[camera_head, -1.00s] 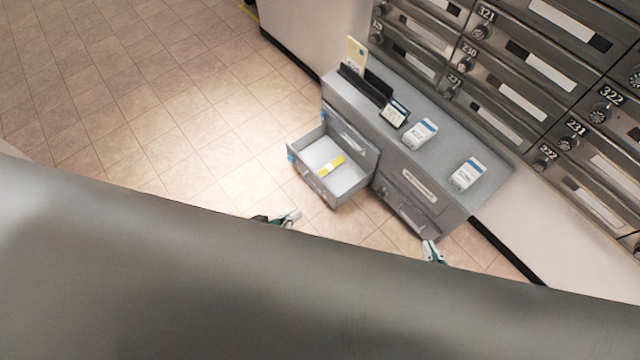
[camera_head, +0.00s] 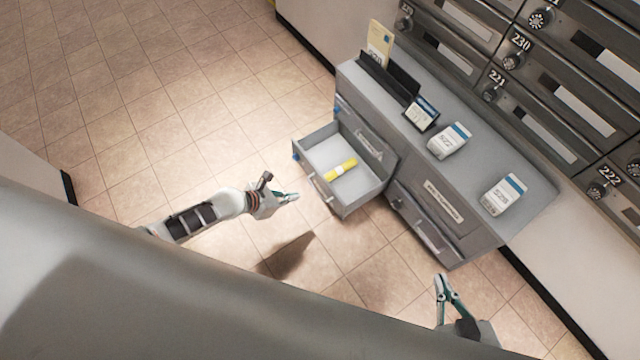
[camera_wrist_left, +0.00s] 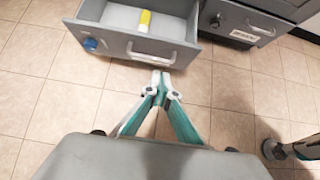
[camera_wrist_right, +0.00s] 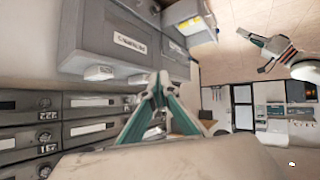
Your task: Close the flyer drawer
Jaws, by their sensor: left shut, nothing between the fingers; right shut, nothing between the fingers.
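The flyer drawer (camera_head: 337,207) is pulled out from the left part of the grey cabinet (camera_head: 478,222). A yellow rolled item (camera_head: 341,169) lies inside it. In the left wrist view the drawer front (camera_wrist_left: 112,42) shows a bar handle and a blue knob at its left end. My left gripper (camera_head: 297,196) is shut and empty, just in front of the drawer front, apart from it in the head view. In the left wrist view its fingertips (camera_wrist_left: 161,78) appear just below the handle. My right gripper (camera_head: 440,276) is shut and empty, in front of the cabinet's right part.
A second, shut drawer (camera_head: 433,212) sits to the right. White boxes (camera_head: 503,194), a small card stand (camera_head: 421,113) and a black holder (camera_head: 388,80) stand on the cabinet top. Numbered mailboxes (camera_head: 545,60) line the wall behind. The tiled floor (camera_head: 130,90) at left is clear.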

